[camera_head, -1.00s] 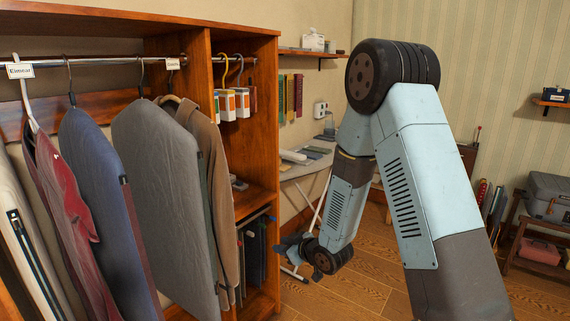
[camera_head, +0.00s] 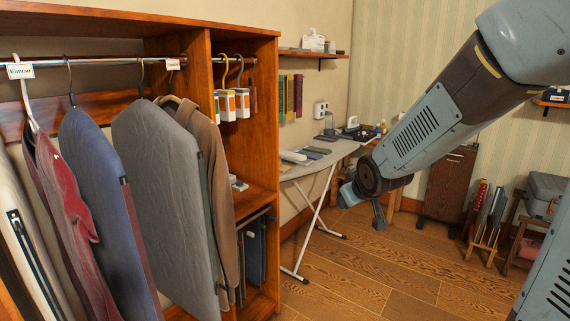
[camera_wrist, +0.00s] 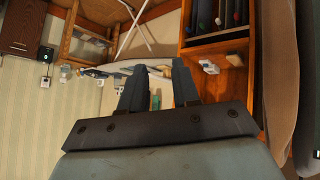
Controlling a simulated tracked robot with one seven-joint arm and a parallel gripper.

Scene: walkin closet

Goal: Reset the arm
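My gripper (camera_head: 364,205) hangs at the end of my raised arm in the head view, in front of the ironing board and above the wooden floor. In the wrist view, two dark fingers of my gripper (camera_wrist: 160,74) stand apart with nothing held between them. My arm comes in from the upper right of the head view, and its forearm slopes down to the left. The gripper looks clear of the wardrobe and the hanging clothes.
A wooden wardrobe (camera_head: 259,160) with hanging clothes, among them a grey garment (camera_head: 165,200), fills the left. The ironing board (camera_head: 325,163) stands behind my gripper. A brown cabinet (camera_head: 447,185) and a wooden rack (camera_head: 484,240) stand at the right. The floor (camera_head: 370,265) between is open.

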